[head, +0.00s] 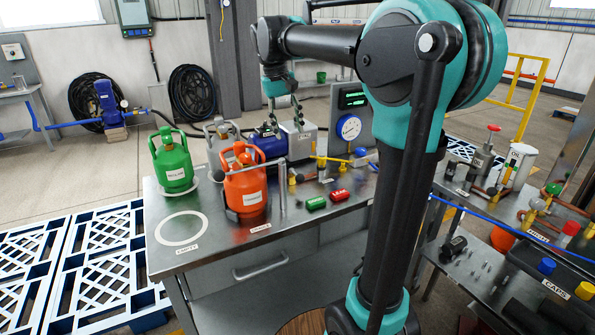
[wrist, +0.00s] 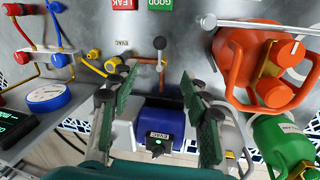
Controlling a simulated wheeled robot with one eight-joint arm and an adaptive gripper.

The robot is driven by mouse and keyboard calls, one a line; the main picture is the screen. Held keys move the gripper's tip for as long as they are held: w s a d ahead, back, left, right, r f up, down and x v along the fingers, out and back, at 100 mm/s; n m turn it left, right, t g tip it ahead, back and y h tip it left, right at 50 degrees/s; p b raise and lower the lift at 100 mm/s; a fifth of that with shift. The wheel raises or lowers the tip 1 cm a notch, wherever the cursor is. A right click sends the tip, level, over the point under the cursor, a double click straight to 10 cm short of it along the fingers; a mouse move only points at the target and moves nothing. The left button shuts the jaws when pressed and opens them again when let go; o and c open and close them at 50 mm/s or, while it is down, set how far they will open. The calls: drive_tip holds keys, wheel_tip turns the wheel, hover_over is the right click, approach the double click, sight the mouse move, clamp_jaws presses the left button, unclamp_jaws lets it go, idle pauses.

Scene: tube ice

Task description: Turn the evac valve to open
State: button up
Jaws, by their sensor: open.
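In the wrist view, a small valve with a black ball-tipped lever (wrist: 159,43) and copper-coloured pipe stands on the metal bench, beside an EVAC label (wrist: 122,43). The lever appears to point away from the pipe, though its exact setting is hard to tell. My gripper (wrist: 147,90) is open and empty, its two green-padded fingers spread apart and pointing towards the valve, with clear space between. In the head view my gripper (head: 285,115) hangs above the back of the bench, near the blue pump (head: 269,144). I cannot make out the valve clearly there.
The blue pump (wrist: 163,118) lies behind the fingers. An orange cylinder (head: 245,185) and a green cylinder (head: 173,163) stand left on the bench. A red LEAK block (head: 337,196) and a green GOOD block (head: 316,203) lie at the front. A gauge panel (head: 349,103) stands right.

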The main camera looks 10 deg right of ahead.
sight(296, 175)
drive_tip(key=d+f, duration=0.1)
drive_tip(key=f, duration=0.4)
drive_tip(key=d+f, duration=0.1)
drive_tip(key=f, duration=0.5)
drive_tip(key=d+f, duration=0.1)
drive_tip(key=f, duration=0.4)
drive_tip(key=shift+w+d+f, duration=0.1)
drive_tip(key=shift+w+f, duration=0.05)
drive_tip(key=shift+f, duration=0.15)
drive_tip(key=shift+c, duration=0.6)
clamp_jaws()
